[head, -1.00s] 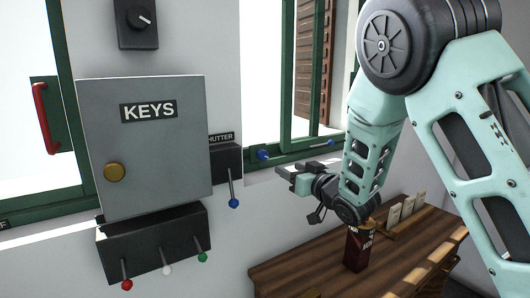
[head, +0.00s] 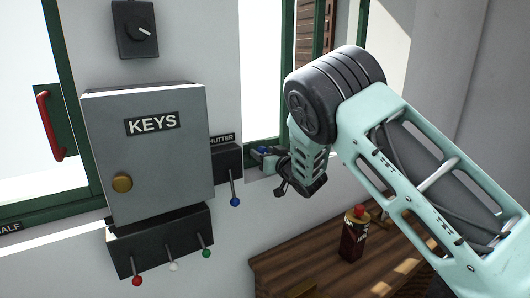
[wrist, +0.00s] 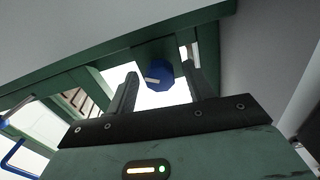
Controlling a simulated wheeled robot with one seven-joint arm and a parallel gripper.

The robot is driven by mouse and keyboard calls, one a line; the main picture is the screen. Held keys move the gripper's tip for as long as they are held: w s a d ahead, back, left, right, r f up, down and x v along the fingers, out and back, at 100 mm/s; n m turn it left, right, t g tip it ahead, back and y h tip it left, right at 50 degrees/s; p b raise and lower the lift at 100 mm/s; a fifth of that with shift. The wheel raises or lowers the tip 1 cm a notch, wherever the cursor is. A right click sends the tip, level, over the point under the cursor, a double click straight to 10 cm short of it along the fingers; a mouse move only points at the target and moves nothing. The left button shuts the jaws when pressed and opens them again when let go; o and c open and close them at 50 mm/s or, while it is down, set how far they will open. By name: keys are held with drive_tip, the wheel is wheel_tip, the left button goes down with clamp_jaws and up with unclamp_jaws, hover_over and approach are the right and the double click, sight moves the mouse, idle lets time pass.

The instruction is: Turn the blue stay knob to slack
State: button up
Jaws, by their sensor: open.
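The blue stay knob (wrist: 159,73) with a pale pointer mark shows in the wrist view, on the green window frame. It lies between and beyond the two fingers of my gripper (wrist: 158,82), which are apart and do not visibly touch it. In the head view my gripper (head: 262,158) is at the lower part of the green window frame, just right of the shutter box. A bit of the blue knob (head: 264,150) shows there by the fingers; the rest is hidden by my gripper.
A grey KEYS cabinet (head: 160,165) hangs left. Beside it is the shutter box (head: 227,160) with a blue-tipped lever (head: 235,201). A black box with several levers (head: 150,243) is below. A dark bottle (head: 353,238) stands on the wooden bench (head: 300,268).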

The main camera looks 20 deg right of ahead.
drive_tip(key=c, duration=1)
